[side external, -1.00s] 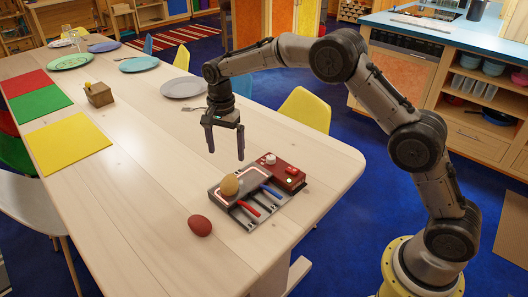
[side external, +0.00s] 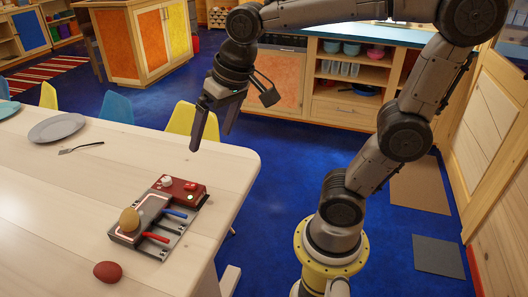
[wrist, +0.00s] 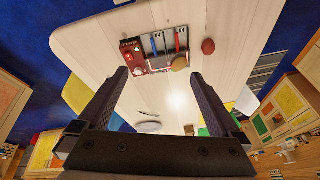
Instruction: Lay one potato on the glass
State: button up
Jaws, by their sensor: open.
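A tan potato (side external: 129,219) rests on the pale-edged flat plate (side external: 152,203), which seems to be the glass, on top of a small device. The tan potato also shows in the wrist view (wrist: 179,63). A dark red potato (side external: 107,271) lies on the bare table in front of the device; it also shows in the wrist view (wrist: 208,46). My gripper (side external: 210,141) is open and empty, raised and tilted near the table's far right edge, apart from the device and both potatoes. Its two spread fingers show in the wrist view (wrist: 160,73).
The device has a red box (side external: 180,190) with buttons, plus red and blue handles (side external: 174,212). A grey plate (side external: 58,129) and a fork (side external: 80,147) lie farther back on the table (side external: 60,205). A yellow chair (side external: 190,121) stands behind the edge.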

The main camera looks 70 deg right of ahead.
jog(key=s+f+n+t, duration=0.1)
jog(key=s+f+n, duration=0.2)
jog(key=s, duration=0.7)
jog(key=shift+d+f+n, duration=0.3)
jog(key=shift+d+f, duration=0.05)
jog(key=shift+d, duration=0.05)
